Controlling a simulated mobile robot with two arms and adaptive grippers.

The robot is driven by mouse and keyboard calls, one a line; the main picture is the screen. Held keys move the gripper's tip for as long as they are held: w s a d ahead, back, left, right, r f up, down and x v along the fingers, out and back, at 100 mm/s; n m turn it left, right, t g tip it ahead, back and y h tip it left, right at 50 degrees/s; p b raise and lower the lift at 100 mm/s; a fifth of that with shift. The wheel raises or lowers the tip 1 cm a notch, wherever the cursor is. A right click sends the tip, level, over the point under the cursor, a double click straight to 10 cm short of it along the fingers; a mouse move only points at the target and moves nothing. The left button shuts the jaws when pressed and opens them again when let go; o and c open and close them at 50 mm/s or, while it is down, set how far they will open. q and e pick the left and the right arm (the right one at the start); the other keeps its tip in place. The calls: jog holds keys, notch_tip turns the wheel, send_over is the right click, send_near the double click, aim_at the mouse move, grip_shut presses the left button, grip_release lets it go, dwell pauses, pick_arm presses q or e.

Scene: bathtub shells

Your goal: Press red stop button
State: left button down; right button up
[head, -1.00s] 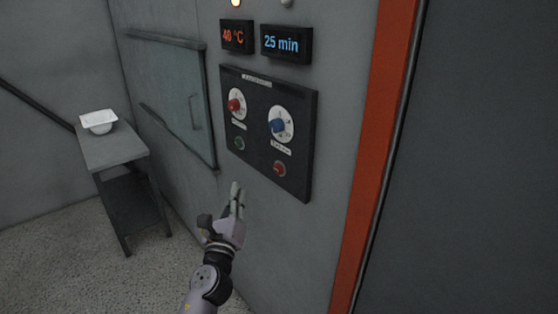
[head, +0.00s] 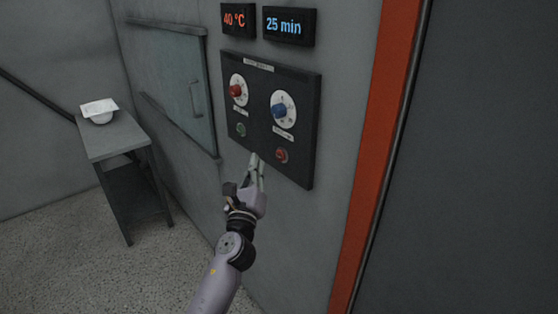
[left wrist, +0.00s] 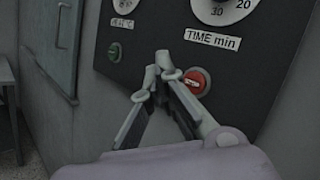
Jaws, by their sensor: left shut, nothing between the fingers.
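The red stop button (head: 281,155) is at the lower right of the black control panel (head: 262,140) in the head view. In the left wrist view the red button (left wrist: 196,82) shows just right of the fingertips. My left gripper (head: 256,160) is shut and empty, with its tips near the panel's lower edge, left of the red button. In the left wrist view its fingertips (left wrist: 163,68) meet between the green and red buttons. I cannot tell whether the tips touch the panel. My right gripper is not in view.
A green button (head: 241,130), a red knob (head: 236,90) and a blue knob (head: 279,111) are on the panel. Displays (head: 289,25) sit above it. A small table (head: 118,137) with a white container (head: 100,111) stands left. An orange-red post (head: 378,140) rises at right.

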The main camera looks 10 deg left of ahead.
aim_at(280, 156)
pick_arm(q)
jog(key=shift+w+d+b, duration=0.3)
jog(key=shift+w+d, duration=0.3)
jog(key=shift+w, duration=0.15)
jog(key=shift+w+d+b, duration=0.25)
jog(key=shift+w+d, duration=0.3)
jog(key=shift+w, duration=0.2)
dwell(0.4)
jog(key=shift+w+d, duration=0.25)
jog(key=shift+w, duration=0.05)
jog(key=shift+w+d+b, duration=0.25)
jog(key=shift+w+b, duration=0.05)
jog(key=shift+b, duration=0.1)
dwell(0.7)
jog(key=shift+s+a+p, duration=0.4)
jog(key=shift+s+a, duration=0.1)
jog(key=shift+s, duration=0.15)
dwell(0.3)
